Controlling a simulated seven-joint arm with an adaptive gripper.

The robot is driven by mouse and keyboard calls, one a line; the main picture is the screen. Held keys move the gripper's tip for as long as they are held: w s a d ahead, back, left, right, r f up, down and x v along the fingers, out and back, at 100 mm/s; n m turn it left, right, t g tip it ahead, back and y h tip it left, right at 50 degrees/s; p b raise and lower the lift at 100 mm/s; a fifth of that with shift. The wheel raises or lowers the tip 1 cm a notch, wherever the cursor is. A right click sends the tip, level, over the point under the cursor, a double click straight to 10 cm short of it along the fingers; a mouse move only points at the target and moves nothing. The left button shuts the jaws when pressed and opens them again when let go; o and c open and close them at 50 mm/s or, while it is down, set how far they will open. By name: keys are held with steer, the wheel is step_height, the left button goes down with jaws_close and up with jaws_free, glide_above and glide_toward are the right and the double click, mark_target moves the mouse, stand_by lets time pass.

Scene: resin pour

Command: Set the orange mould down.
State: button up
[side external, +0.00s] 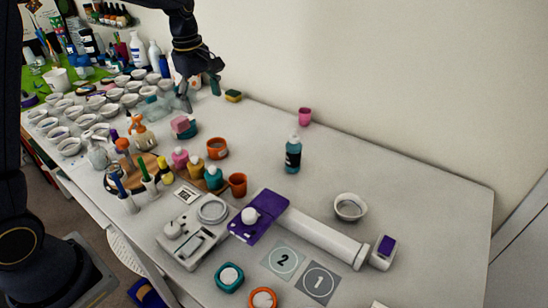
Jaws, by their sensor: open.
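An orange round mould (263,299) with a pale centre sits on the table at the bottom edge of the side view, partly cut off by the frame. It lies left of the grey pad marked 1 (319,283) and below the pad marked 2 (283,261), apart from both. A teal mould (230,277) with a pale centre is just to its left. My gripper (200,93) is open at the far back of the table, well away from the orange mould. I see nothing held between its fingers.
A scale (192,232), a purple stand (258,222) and a white tube (322,237) lie near the pads. Bottles and an orange cup (238,184) stand mid-table. Many white bowls (70,147) crowd the left.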

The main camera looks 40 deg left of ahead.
steer(key=s+d+r+m+t, duration=0.1)
steer(key=s+d+r+m, duration=0.25)
steer(key=s, duration=0.25)
steer(key=s+d+r+m+t, duration=0.1)
steer(key=s+d+r+m, duration=0.1)
steer(key=s+r+m, duration=0.4)
steer(key=s+d+f+m+t, duration=0.2)
steer(key=s+f+m, duration=0.2)
steer(key=s+m, duration=0.3)
steer(key=s, duration=0.5)
steer(key=shift+s+m, duration=0.25)
steer(key=shift+m, duration=0.1)
steer(key=shift+f, duration=0.1)
